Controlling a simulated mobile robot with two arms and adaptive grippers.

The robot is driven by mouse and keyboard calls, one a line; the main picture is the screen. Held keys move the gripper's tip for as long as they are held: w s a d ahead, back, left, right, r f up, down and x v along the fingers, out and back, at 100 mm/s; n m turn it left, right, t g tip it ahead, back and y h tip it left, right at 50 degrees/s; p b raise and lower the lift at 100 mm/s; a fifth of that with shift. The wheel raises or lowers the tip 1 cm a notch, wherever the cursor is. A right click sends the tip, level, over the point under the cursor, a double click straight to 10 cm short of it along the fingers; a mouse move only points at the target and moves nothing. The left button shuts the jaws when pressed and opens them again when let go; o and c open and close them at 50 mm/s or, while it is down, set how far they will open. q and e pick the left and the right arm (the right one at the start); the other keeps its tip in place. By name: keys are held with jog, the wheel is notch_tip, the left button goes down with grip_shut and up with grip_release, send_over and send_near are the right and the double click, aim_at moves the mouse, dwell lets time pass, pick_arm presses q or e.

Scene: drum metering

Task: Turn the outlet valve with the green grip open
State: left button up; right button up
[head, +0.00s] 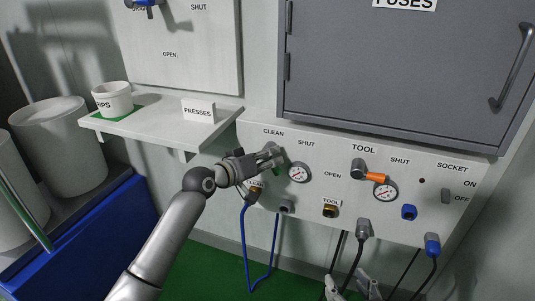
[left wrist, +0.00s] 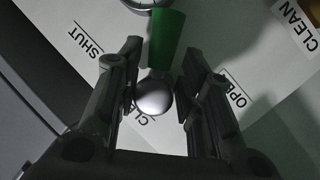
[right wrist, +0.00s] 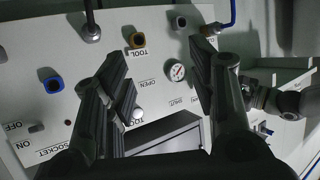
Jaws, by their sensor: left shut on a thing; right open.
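The outlet valve with the green grip (head: 278,170) is on the wall panel (head: 327,231) under the CLEAN label. My left gripper (head: 267,161) is shut on this valve's handle. In the left wrist view, the green grip (left wrist: 166,42) and its round metal hub (left wrist: 153,96) show between the fingers (left wrist: 155,85). There the grip points up, between the SHUT label on the left and the OPEN label on the right. My right gripper (head: 350,288) is open and empty low in front of the panel; its fingers (right wrist: 165,65) also show in the right wrist view.
A second valve with an orange grip (head: 375,178) sits under TOOL. Pressure gauges (head: 299,172) and hose ports (head: 409,212) lie close by. A grey fuse cabinet (head: 400,75) is above. A shelf (head: 160,128) with a white cup (head: 113,98) juts out at left.

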pick_arm(q)
jog(key=shift+d+r+m+p, duration=0.15)
jog(key=shift+r+m+p, duration=0.35)
jog(key=shift+p, duration=0.45)
jog(key=shift+m+y+p, duration=0.5)
jog(key=shift+p, duration=0.5)
jog(key=shift+f+m+y+p, duration=0.1)
jog(key=shift+m+y+p, duration=0.2)
jog(key=shift+p, duration=0.5)
pick_arm(e)
jog(key=s+d+f+g+h, duration=0.1)
jog(key=s+d+f+g, duration=0.3)
jog(key=s, duration=0.4)
jog(key=s+d+f+g+h, duration=0.1)
jog(key=s+f+g+h, duration=0.15)
jog(key=s+g, duration=0.4)
pick_arm(q)
jog(key=m+p, duration=0.1)
jog(key=p, duration=0.1)
jog(key=shift+y+p, duration=0.35)
jog(key=shift+y, duration=0.05)
jog(key=shift+f+m+y+p, duration=0.35)
jog(key=shift+m+p, duration=0.25)
jog(key=shift+p, duration=0.5)
pick_arm(e)
notch_tip(320, 180, down, 20)
jog(key=s, duration=0.1)
jog(key=shift+s+f+y, duration=0.15)
jog(key=shift+s+y, duration=0.1)
jog(key=shift+y, duration=0.2)
